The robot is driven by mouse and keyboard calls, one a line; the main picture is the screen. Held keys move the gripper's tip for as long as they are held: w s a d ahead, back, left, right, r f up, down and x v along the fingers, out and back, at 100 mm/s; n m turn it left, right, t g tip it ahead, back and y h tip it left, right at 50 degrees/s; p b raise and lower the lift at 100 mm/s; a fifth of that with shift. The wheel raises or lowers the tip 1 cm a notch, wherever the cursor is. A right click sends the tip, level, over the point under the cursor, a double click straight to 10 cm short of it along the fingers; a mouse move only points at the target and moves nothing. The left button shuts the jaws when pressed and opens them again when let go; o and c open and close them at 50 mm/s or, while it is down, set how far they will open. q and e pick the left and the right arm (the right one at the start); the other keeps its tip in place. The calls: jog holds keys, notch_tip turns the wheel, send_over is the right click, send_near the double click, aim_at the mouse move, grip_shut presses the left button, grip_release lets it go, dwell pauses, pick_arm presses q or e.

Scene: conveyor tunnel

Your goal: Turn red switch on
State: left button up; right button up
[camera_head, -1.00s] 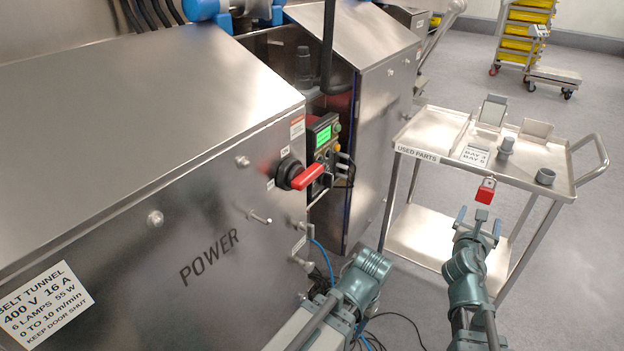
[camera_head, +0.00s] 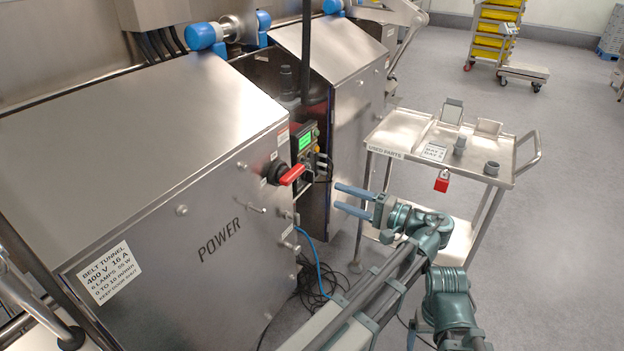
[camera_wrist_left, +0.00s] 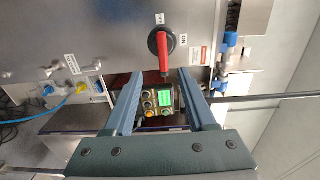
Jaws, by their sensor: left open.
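The red switch handle (camera_head: 292,175) sits on a round black base (camera_head: 274,173) on the steel cabinet front, above the word POWER. The handle lies roughly level, its red end to the right. Small white labels sit above and left of the base. My left gripper (camera_head: 338,199) is open and empty, right of and a little below the handle, pointing at the cabinet. In the left wrist view the handle (camera_wrist_left: 165,55) shows beyond the open fingers (camera_wrist_left: 160,78), between their lines and apart from them. My right gripper is not visible; only part of that arm shows.
A control panel with a green screen (camera_head: 305,141) is just right of the switch. A small peg (camera_head: 250,207) juts out below it. A used-parts cart (camera_head: 384,150) with a red padlock (camera_head: 442,184) stands right. Cables (camera_head: 315,280) lie on the floor.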

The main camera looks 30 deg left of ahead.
aim_at(295, 179)
pick_arm(q)
jog(key=a, duration=0.9)
jog(key=w+a, duration=0.1)
jog(key=a, duration=0.3)
jog(key=shift+a+r, duration=0.15)
jog(key=shift+a, duration=0.2)
grip_shut()
dwell(1.0)
